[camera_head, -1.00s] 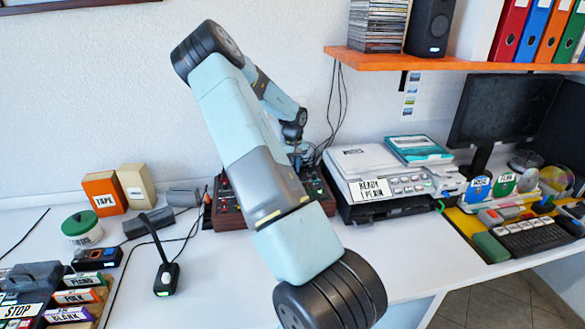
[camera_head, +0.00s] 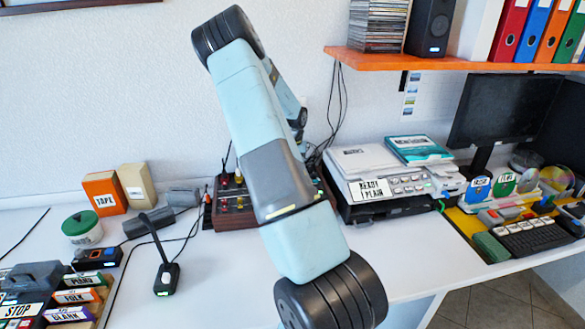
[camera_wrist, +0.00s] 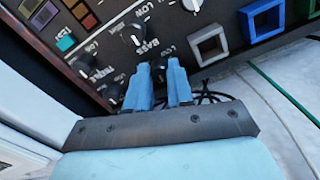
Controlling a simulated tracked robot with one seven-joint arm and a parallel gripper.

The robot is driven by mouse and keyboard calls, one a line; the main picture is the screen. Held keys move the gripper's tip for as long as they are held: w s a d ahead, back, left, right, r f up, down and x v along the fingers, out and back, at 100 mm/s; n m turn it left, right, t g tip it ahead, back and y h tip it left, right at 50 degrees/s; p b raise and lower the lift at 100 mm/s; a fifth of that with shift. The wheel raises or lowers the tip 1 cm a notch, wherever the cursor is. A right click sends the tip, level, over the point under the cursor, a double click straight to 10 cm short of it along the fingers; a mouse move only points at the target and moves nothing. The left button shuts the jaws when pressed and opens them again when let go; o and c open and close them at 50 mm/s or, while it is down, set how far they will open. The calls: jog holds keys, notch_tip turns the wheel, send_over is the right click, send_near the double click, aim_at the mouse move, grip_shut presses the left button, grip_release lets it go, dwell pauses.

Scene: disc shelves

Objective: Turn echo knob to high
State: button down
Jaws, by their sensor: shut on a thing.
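The mixer with wooden sides (camera_head: 236,222) stands against the wall, partly hidden behind my arm. In the wrist view its dark panel carries a BASS knob (camera_wrist: 135,36), a TREBLE knob (camera_wrist: 82,66) and another dark knob (camera_wrist: 113,93) beside my left finger. My gripper (camera_wrist: 160,70) has its two blue fingers close together at the panel, shut on what looks like a small dark knob. That knob is mostly hidden between the fingertips, and I cannot read its name. No ECHO label is readable. In the head view my gripper is hidden behind my arm.
A grey square frame (camera_wrist: 208,47) and a blue one (camera_wrist: 262,20) are on the panel beside the fingers. A grey machine (camera_head: 362,172) stands right of the mixer. A small black stand (camera_head: 167,278) and cables lie to the left. The white desk front is clear.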

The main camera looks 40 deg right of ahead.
jog(key=shift+w+a, duration=0.15)
jog(key=shift+a, duration=0.1)
jog(key=c, duration=1)
grip_release()
jog(key=shift+d, duration=0.1)
jog(key=shift+r, duration=0.55)
notch_tip(320, 180, up, 13)
jog(key=shift+f, duration=0.2)
